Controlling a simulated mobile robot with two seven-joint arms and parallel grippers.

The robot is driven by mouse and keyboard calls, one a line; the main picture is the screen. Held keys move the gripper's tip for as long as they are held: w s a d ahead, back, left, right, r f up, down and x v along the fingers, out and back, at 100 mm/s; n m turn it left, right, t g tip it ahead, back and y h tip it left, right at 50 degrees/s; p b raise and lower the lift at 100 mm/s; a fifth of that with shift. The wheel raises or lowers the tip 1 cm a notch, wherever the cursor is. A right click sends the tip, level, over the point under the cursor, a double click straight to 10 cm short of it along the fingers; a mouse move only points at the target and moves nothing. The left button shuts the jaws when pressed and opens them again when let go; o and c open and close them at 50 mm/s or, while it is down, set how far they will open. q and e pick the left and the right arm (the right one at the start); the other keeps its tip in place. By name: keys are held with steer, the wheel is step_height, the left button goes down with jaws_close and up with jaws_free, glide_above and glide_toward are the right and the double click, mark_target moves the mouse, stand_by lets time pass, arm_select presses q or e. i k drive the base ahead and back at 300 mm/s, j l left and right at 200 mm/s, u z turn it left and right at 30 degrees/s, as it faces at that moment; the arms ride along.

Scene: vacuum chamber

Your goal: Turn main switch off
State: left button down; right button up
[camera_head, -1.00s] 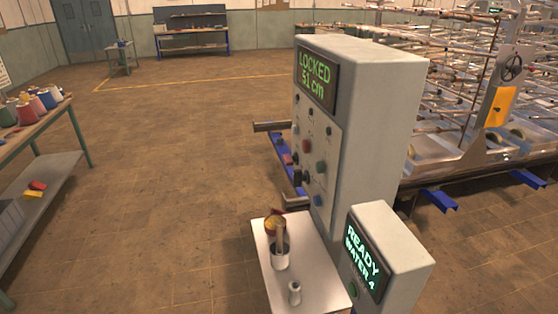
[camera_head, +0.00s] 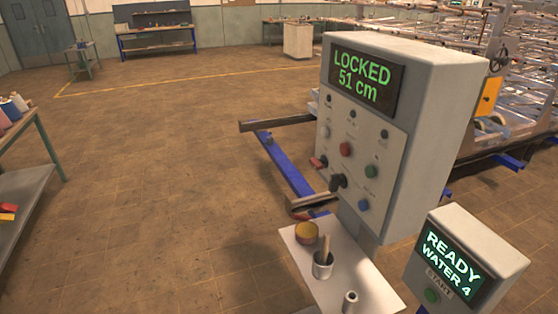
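A grey control cabinet (camera_head: 430,110) stands right of centre, its front turned to the left. Its screen (camera_head: 365,84) reads "LOCKED 51 cm" in green. The panel below bears a red button (camera_head: 345,149), a green button (camera_head: 371,171), a blue button (camera_head: 363,205), several small dark knobs, a black rotary switch (camera_head: 338,182) and a red-handled switch (camera_head: 318,162) at its left edge. The labels are too small to read, so I cannot tell which one is the main switch. Neither of my grippers is in view.
A small white table (camera_head: 318,290) below the cabinet holds a brush in a cup (camera_head: 323,266) and a yellow-topped tin (camera_head: 306,233). A smaller box (camera_head: 492,243) reads "READY WATER 4". Blue rails (camera_head: 285,165) lie behind.

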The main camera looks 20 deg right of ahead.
mark_target(322, 163)
steer(key=i+j, duration=0.25)
steer(key=i, duration=0.15)
steer(key=i+j, duration=0.2)
steer(key=i, duration=0.25)
steer(key=i+j, duration=0.25)
steer(key=i, duration=0.15)
steer(key=i+j+z, duration=0.1)
steer(key=i+z, duration=0.25)
steer(key=i+j+z, duration=0.15)
steer(key=i+z, duration=0.25)
steer(key=i+j+z, duration=0.55)
steer(key=j+z, duration=0.15)
steer(key=z, duration=0.15)
steer(key=i+j+z, duration=0.1)
steer(key=j+z, duration=0.4)
steer(key=l, duration=0.15)
